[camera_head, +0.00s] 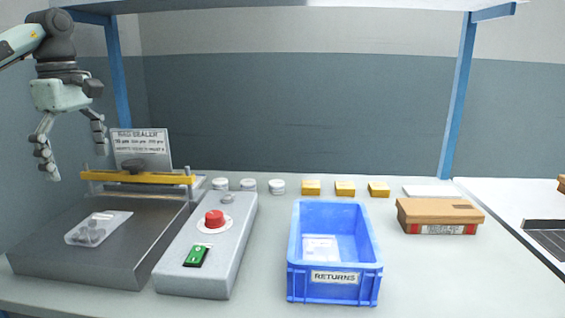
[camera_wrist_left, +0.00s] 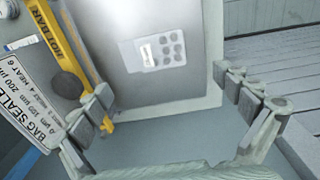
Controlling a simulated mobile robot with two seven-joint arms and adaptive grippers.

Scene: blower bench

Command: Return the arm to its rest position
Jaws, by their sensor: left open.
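My left gripper (camera_head: 74,150) hangs open and empty in the air at the upper left, above the back left of the bag sealer. In the left wrist view its two fingers (camera_wrist_left: 165,115) are spread wide with nothing between them. The bag sealer (camera_head: 105,250) is a grey block with a yellow hot bar (camera_head: 150,177) raised at its back. A clear bag with round parts (camera_head: 97,228) lies on its top. It also shows in the left wrist view (camera_wrist_left: 160,50). My right gripper is in neither view.
A grey control box with a red button (camera_head: 214,219) and a green display stands beside the sealer. A blue RETURNS bin (camera_head: 335,290) holds a pale packet. A cardboard box (camera_head: 438,212) sits at right. White pots and yellow boxes (camera_head: 345,188) line the back. A blue post (camera_head: 118,75) stands near my left gripper.

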